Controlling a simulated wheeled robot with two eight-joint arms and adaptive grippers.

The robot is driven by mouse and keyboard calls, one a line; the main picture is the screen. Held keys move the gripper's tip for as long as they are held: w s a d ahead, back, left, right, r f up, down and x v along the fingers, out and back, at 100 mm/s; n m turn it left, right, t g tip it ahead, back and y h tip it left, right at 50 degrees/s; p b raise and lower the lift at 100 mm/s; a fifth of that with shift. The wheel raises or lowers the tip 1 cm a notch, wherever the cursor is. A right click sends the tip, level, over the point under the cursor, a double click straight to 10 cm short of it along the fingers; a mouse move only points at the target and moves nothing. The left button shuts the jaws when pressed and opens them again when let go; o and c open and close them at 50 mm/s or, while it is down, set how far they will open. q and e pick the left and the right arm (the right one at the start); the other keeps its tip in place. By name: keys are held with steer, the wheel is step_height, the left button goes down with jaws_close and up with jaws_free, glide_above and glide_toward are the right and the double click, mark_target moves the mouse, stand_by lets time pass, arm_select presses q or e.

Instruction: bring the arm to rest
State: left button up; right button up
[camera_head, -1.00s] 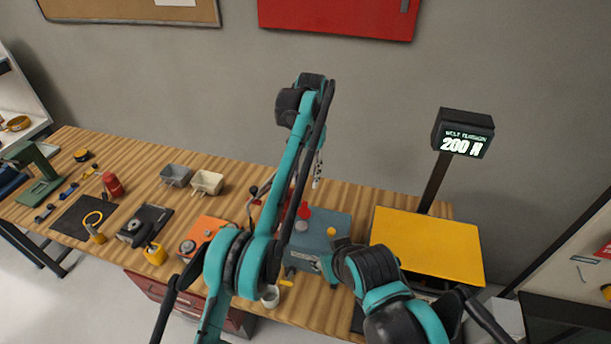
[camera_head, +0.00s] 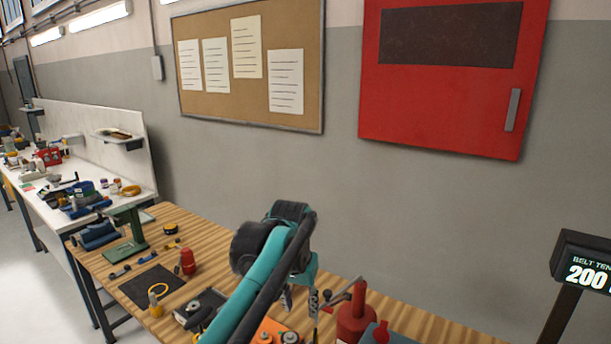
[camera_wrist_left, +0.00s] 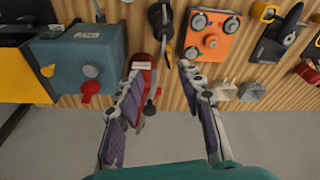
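My left arm is raised over the wooden workbench (camera_head: 215,236), its teal link running up the middle of the head view. My left gripper (camera_head: 300,301) points down beyond it, partly hidden behind the wrist. In the left wrist view my left gripper (camera_wrist_left: 161,73) has its two fingers spread apart with nothing held between them. A red tool with a dark lever (camera_wrist_left: 146,75) lies beyond one finger, partly covered by it. Whether they touch is not clear. My right gripper is not in view.
An orange block (camera_wrist_left: 213,36) and a blue-grey box (camera_wrist_left: 88,62) are on the bench. A red canister (camera_head: 188,261) stands left. A display (camera_head: 585,265) reading 200 stands right. A corkboard (camera_head: 250,105) and red cabinet (camera_head: 440,110) hang on the wall.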

arm_select(q)
steer(key=s+a+f+n+t+b, duration=0.1)
steer(key=s+a+f+t+b, duration=0.1)
steer(key=s+a+f+b, duration=0.3)
steer(key=s+a+f+n+t+b, duration=0.2)
steer(key=s+a+f+b, duration=0.3)
steer(key=s+a+f, duration=0.6)
steer(key=s+f+t, duration=0.1)
steer(key=s+f, duration=0.3)
steer(key=f, duration=0.5)
steer(key=shift+s+a+y+b, duration=0.3)
steer(key=shift+s+a, duration=0.05)
